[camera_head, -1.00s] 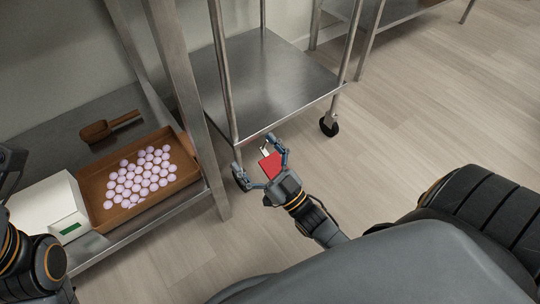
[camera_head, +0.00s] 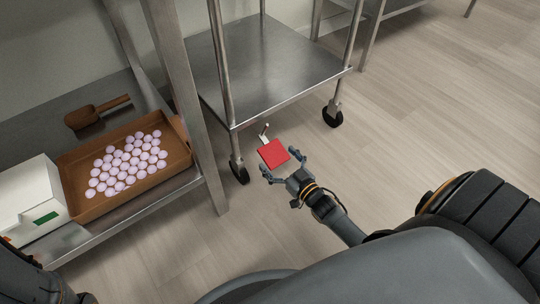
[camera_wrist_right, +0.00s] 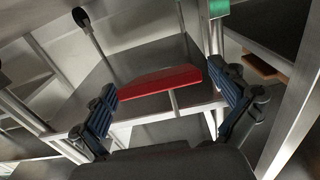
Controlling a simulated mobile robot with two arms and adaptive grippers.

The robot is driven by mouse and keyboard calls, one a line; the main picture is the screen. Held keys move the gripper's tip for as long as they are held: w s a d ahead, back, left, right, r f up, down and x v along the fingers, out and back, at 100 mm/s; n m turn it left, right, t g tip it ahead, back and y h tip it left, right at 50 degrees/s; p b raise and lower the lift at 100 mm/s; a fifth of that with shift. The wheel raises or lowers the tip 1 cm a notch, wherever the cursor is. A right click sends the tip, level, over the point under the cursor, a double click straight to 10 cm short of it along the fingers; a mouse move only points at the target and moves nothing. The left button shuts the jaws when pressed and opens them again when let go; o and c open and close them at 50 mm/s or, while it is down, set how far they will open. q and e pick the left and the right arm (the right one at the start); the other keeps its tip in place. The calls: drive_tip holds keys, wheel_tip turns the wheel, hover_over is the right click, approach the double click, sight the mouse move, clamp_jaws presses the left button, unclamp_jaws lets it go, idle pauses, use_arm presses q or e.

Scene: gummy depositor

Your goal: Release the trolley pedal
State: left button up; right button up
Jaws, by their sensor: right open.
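The trolley (camera_head: 270,75) is a steel frame with a flat lower shelf and dark caster wheels. Its red pedal (camera_head: 272,153) sticks out on a thin metal arm at the near edge, low above the floor. My right gripper (camera_head: 279,160) is open and empty, its fingertips at the pedal's near side. In the right wrist view the red pedal (camera_wrist_right: 160,80) spans most of the gap between the spread fingers (camera_wrist_right: 160,82). I cannot tell whether they touch it. My left gripper is out of view; part of my left arm shows at the bottom left.
A steel bench (camera_head: 130,215) stands close left of the trolley, with a brown tray (camera_head: 170,175) of pale round pieces, a brown scoop (camera_head: 97,113) and a white device (camera_head: 28,200). Its leg (camera_head: 205,150) is near the pedal. The wooden floor (camera_head: 430,110) to the right is clear.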

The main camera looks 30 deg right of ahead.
sight(272, 152)
drive_tip(key=shift+w+a+b, duration=0.15)
drive_tip(key=shift+w+b, duration=0.55)
drive_tip(key=shift+w, duration=1.3)
drive_tip(key=shift+r, duration=0.1)
drive_tip(key=c, duration=1.6)
